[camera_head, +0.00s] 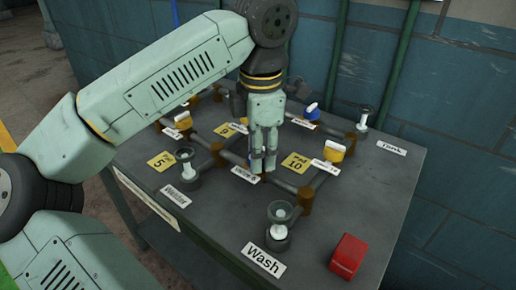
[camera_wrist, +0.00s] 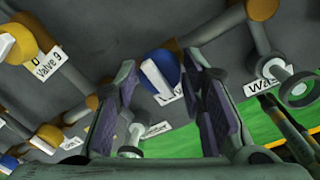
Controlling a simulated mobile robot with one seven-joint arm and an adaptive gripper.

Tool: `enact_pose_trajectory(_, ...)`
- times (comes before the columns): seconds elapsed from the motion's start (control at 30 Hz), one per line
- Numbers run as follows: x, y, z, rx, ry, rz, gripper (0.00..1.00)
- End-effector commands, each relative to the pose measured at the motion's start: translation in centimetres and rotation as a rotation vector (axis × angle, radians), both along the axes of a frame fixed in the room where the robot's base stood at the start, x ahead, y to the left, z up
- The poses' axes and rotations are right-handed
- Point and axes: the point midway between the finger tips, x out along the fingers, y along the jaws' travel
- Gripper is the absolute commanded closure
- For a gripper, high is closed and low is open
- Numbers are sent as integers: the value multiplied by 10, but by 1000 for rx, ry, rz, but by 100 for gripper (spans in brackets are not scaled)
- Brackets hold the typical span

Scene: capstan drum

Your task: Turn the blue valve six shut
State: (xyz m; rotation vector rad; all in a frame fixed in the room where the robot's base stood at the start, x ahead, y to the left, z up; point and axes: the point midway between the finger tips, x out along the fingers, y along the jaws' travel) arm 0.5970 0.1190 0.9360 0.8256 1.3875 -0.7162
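In the wrist view, the blue valve (camera_wrist: 161,67) is a round blue knob with a white bar across it, on a dark pipe. Its white label (camera_wrist: 172,95) is partly hidden by a finger. My gripper (camera_wrist: 160,98) is open, with one dark-padded finger on each side of the knob in this view. I cannot tell whether either finger touches it. In the head view, my gripper (camera_head: 264,162) points down at the middle of the bench, behind the small valve label (camera_head: 245,174). It mostly hides the knob there.
The grey bench (camera_head: 355,208) carries pipes and several yellow valves, one at right (camera_head: 334,150). Another blue valve (camera_head: 312,112) stands behind. A Wash sign (camera_head: 263,259), a clear-topped fitting (camera_head: 280,222) and a red block (camera_head: 348,256) are at the front. The bench's right side is mostly clear.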

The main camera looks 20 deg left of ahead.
Motion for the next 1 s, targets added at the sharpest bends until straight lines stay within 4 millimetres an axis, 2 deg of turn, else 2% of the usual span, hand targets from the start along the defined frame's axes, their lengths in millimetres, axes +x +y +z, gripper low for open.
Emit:
enact_pose_trajectory(0.2, 0, 0, 0, 1, 1, 1, 47)
enact_pose_trajectory(0.57, 0, 0, 4, 2, 1, 2, 46)
enact_pose_trajectory(1.0, -4, -2, 68, 3, 0, 3, 46)
